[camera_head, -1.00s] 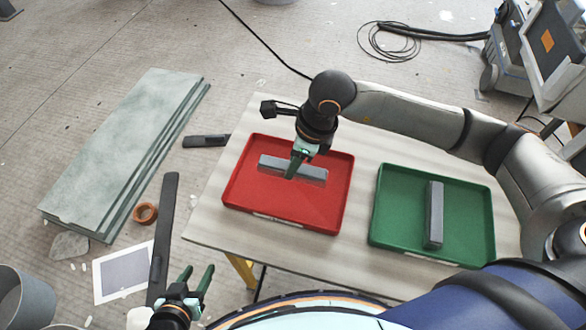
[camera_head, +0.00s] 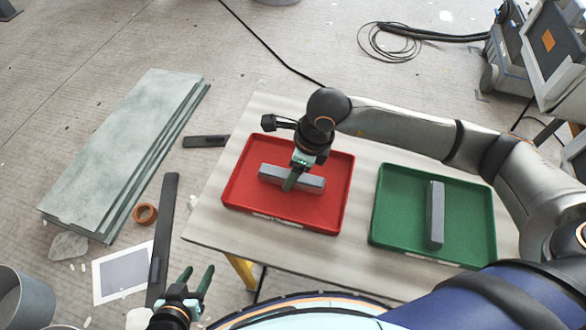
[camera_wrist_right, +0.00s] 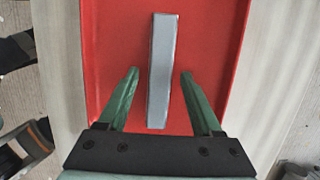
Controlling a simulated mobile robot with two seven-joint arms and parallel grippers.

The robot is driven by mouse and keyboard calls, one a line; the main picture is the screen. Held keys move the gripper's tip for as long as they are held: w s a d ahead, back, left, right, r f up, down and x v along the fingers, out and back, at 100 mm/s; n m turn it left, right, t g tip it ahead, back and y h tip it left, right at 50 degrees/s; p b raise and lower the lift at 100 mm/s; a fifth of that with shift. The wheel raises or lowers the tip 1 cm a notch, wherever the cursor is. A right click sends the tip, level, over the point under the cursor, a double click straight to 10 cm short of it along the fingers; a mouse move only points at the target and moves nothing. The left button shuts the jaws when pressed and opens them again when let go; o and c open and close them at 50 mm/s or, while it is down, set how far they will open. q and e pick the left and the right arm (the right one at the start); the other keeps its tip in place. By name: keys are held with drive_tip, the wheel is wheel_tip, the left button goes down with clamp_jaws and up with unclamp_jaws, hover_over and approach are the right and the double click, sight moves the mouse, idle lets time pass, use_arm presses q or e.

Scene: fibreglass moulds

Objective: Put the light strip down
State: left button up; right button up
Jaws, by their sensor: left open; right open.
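The light grey strip (camera_head: 276,174) lies on the floor of the red tray (camera_head: 287,208). My right gripper (camera_head: 291,181) is over it, open, with its green fingers on either side of the strip's middle. In the right wrist view the strip (camera_wrist_right: 161,65) runs between the spread fingers (camera_wrist_right: 160,78), with a gap on each side. In the head view the fingers hide part of the strip. My left gripper (camera_head: 195,280) is open and empty at the lower left, away from the table.
A green tray (camera_head: 390,213) with a darker grey strip (camera_head: 435,214) sits to the right on the same table (camera_head: 225,232). Grey-green boards (camera_head: 125,145) lie on the floor at the left. The table has bare room around the trays.

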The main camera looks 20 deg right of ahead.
sight(307, 178)
drive_tip(key=shift+r, duration=0.1)
drive_tip(key=p+v, duration=0.1)
drive_tip(key=v, duration=1.1)
